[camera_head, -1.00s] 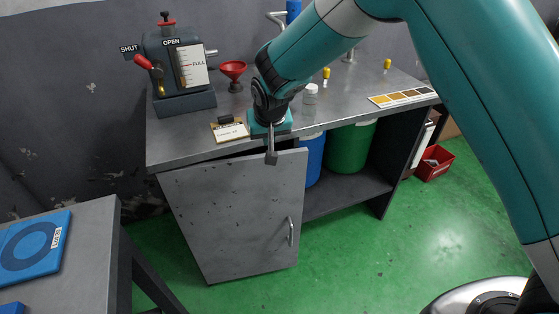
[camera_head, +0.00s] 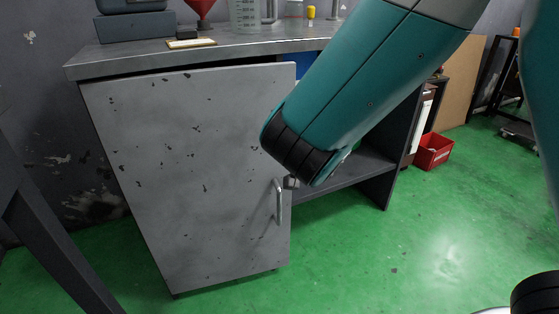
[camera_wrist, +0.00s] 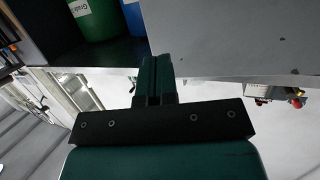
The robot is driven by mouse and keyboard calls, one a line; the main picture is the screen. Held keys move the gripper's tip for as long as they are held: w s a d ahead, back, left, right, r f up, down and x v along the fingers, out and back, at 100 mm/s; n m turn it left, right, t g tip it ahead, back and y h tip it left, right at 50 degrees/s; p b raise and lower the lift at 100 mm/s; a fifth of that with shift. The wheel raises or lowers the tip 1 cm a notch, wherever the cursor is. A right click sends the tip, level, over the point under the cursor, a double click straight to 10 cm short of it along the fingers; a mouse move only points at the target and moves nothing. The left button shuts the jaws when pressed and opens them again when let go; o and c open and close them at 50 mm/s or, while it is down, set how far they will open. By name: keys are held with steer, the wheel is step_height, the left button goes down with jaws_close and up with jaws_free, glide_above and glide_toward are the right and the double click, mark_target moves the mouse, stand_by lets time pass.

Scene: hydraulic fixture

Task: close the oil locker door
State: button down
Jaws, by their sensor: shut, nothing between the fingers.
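The oil locker door (camera_head: 190,170) is a scuffed grey panel under the bench, standing ajar with a dark gap along its top. It also fills the upper right of the wrist view (camera_wrist: 235,38). Its silver handle (camera_head: 280,201) is near the right, free edge. My gripper (camera_head: 291,182) is near that edge, close to the handle, mostly hidden behind my wrist in the head view. In the wrist view my gripper's fingers (camera_wrist: 155,75) are together and empty, beside the door's edge. Whether they touch the door cannot be told.
The grey bench top (camera_head: 130,62) holds a red funnel (camera_head: 201,10), a clear measuring jug (camera_head: 243,14) and a clipboard (camera_head: 190,43). Drums, one green (camera_wrist: 92,18), stand in the open bay beside the door. A red bin (camera_head: 434,151) is on the green floor at right. Floor before the door is clear.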

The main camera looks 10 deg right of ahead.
steer(key=s+f+n+t+y+b, duration=0.25)
steer(key=s+f+b, duration=0.25)
steer(key=b, duration=0.4)
steer(key=w+p, duration=1)
steer(key=w, duration=0.4)
steer(key=shift+w+a, duration=0.15)
steer(key=shift+a, duration=0.1)
steer(key=shift+t, duration=0.25)
